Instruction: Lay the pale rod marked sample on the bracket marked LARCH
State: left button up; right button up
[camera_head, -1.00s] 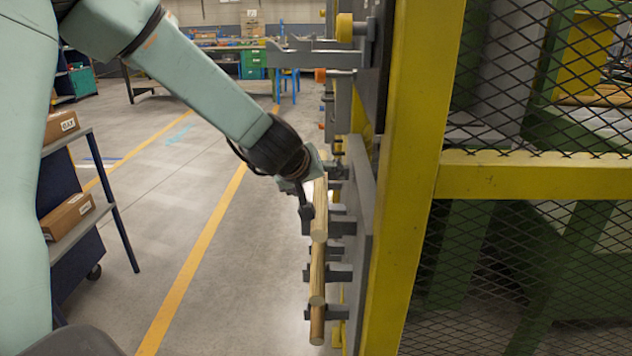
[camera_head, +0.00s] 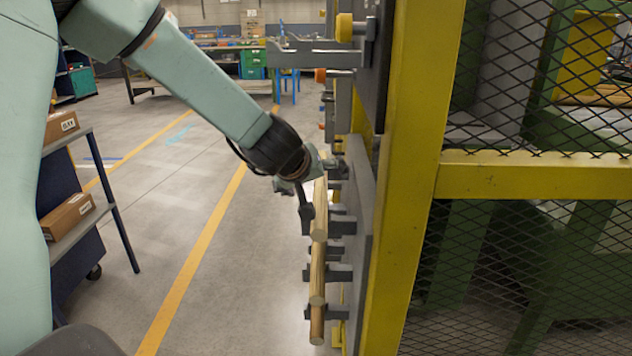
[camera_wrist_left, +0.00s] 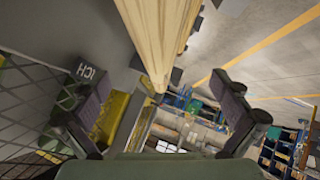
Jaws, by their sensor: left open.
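My left gripper (camera_head: 297,200) is open at the uppermost of the stacked rods, a pale rod (camera_head: 319,215), on the rack at centre right. In the left wrist view this pale rod (camera_wrist_left: 153,35) runs from the top edge into the space between the spread fingers (camera_wrist_left: 165,108). The rod appears to lie on grey brackets (camera_head: 342,224). A label ending in "CH" (camera_wrist_left: 90,71) shows beside the left finger in the wrist view; its start is hidden, so I cannot tell which wood it names. No sample mark is readable. My right gripper is out of view.
Two more rods lie lower on the rack, a middle one (camera_head: 317,275) and a browner one (camera_head: 317,325). A yellow post (camera_head: 415,150) and mesh guard stand close on the right. A cart with boxes (camera_head: 68,216) is at left. The floor between is clear.

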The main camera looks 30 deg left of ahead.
pick_arm(q)
jog(key=v, duration=0.7)
jog(key=shift+s, duration=0.2)
jog(key=shift+r, duration=0.15)
jog(key=p+v, duration=0.9)
jog(key=p, duration=0.4)
dwell(2.1)
